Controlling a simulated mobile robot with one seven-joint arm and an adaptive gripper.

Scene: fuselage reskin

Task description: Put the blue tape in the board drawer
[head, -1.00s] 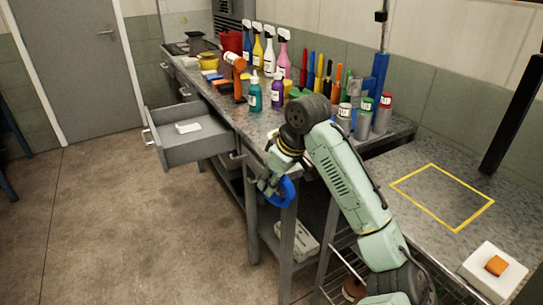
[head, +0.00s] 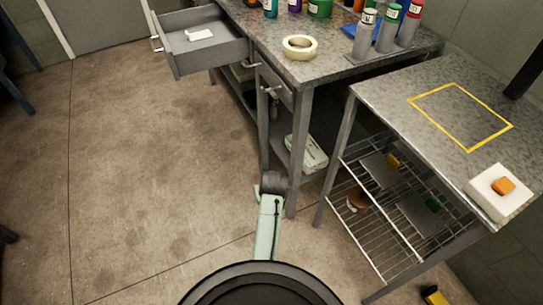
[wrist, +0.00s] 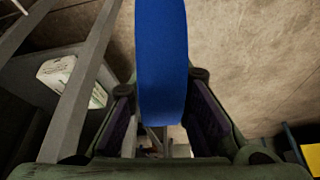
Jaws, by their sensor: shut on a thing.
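The blue tape (wrist: 162,60) stands edge-on between the two fingers of my gripper (wrist: 163,108) in the wrist view. The fingers are shut on it, one pad on each side. In the head view the tape and the fingers are hidden, and only parts of my arm show at the bottom middle. A grey drawer (head: 212,58) is pulled out from the workbench at the upper left of the head view. A small white item (head: 200,35) lies in it, with bare floor of the drawer around it. I see no label on the drawer.
A cream tape roll (head: 300,47) lies on the workbench (head: 330,70), near several spray cans (head: 388,32). A closed drawer (head: 273,88) is at the bench's near end. A side table (head: 385,95) with wire shelves stands right. The floor (head: 150,170) at left is clear.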

